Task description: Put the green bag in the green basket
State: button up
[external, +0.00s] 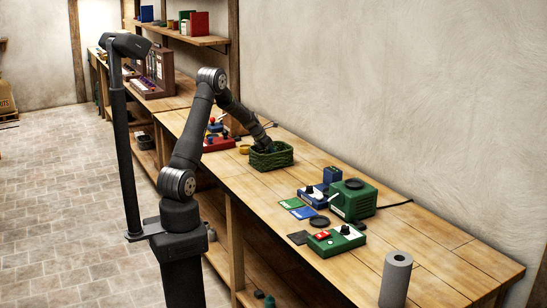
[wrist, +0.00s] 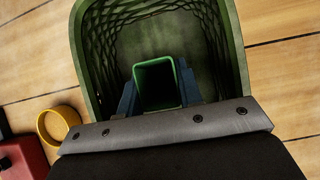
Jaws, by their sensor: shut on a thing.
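The green basket (external: 271,162) stands on the wooden bench in the external view and also shows large at the top of the wrist view (wrist: 238,60). My gripper (external: 267,147) reaches down into it. In the wrist view, its two blue fingers (wrist: 157,92) are shut on the green bag (wrist: 158,64), one at each side. The bag looks like an open-mouthed green box with a dark inside, and sits within the basket walls. Whether it touches the basket floor I cannot tell. The bag is hidden in the external view.
A yellow ring (external: 244,149) and a red device (external: 218,142) lie left of the basket. To the right are a blue device (external: 313,195), a green machine (external: 353,198), flat cards (external: 302,212) and a green box with controls (external: 337,241). A grey roll (external: 396,278) stands near the front.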

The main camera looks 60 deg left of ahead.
jog(key=o, duration=1)
jog(key=v, duration=1.2)
jog(key=x, duration=1.2)
jog(key=shift+r, duration=1.25)
